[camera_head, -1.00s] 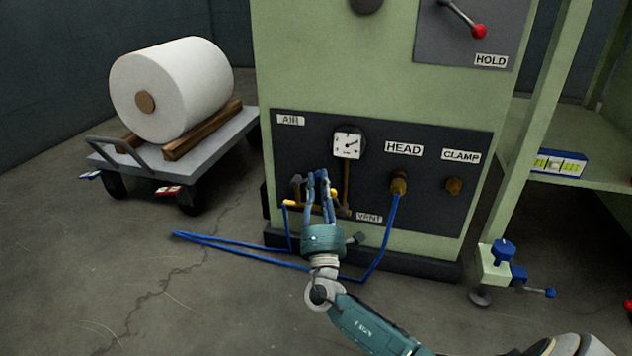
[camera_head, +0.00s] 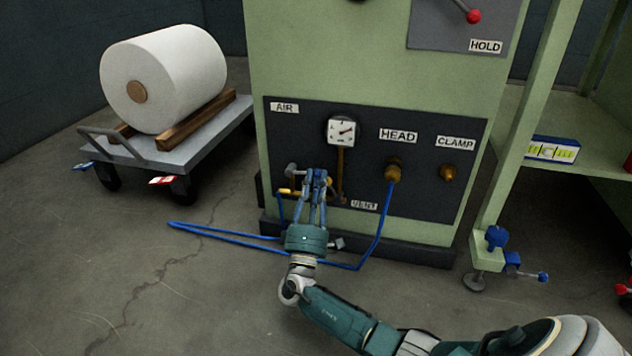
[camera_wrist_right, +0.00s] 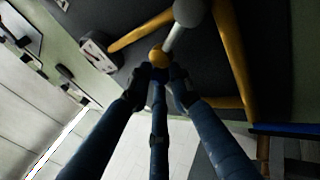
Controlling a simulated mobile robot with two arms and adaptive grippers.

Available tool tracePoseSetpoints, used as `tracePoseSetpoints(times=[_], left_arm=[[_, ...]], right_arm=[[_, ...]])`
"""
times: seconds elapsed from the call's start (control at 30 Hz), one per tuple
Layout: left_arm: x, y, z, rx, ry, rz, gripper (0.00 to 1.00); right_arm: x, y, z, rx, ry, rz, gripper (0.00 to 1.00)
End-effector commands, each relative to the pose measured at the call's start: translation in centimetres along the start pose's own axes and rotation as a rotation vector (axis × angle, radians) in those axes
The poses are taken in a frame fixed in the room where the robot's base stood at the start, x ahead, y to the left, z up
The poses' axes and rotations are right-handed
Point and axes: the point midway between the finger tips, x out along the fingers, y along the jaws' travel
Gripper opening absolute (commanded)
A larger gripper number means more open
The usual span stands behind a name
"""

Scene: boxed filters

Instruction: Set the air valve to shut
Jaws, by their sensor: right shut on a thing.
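The air valve is on the dark panel (camera_head: 420,195) low on the green machine, below the AIR label (camera_head: 284,108). In the right wrist view its grey lever (camera_wrist_right: 175,36) runs from a grey round hub (camera_wrist_right: 188,12) to a yellow ball knob (camera_wrist_right: 159,56). My right gripper (camera_head: 316,178) reaches the valve from the front. Its fingers (camera_wrist_right: 158,76) are shut on the yellow knob, with dark fingertips around it. In the head view the fingers hide most of the lever. My left gripper is not in view.
A gauge (camera_head: 341,131) sits above the valve, with a brass pipe below it. A blue hose (camera_head: 376,236) loops from the HEAD fitting (camera_head: 393,171) across the floor. A cart (camera_head: 205,140) with a white roll (camera_head: 180,75) stands left. A green shelf frame (camera_head: 512,140) stands right.

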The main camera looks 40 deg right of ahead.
Motion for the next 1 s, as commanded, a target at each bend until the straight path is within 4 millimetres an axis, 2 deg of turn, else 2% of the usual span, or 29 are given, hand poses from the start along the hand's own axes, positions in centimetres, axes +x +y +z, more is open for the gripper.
tracePoseSetpoints(times=[0.17,0.2,0.3,0.57,0.67,1.0], left_arm=[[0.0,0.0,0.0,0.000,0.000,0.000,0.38],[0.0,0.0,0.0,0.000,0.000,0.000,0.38],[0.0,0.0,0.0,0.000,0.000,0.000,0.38],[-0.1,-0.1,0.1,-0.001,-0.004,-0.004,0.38],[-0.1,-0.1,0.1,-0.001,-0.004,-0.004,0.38],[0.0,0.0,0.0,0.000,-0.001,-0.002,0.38]], right_arm=[[-0.1,0.0,-0.2,0.001,0.006,-0.001,0.00],[-0.1,0.0,-0.2,0.001,0.006,-0.001,0.21],[-0.1,0.0,-0.2,0.000,0.005,-0.001,0.38],[-0.1,0.0,-0.1,-0.001,0.003,0.000,0.38],[-0.7,0.0,-0.1,-0.001,0.004,-0.002,0.38],[-6.0,-0.1,-0.2,0.000,0.006,-0.003,0.38]])
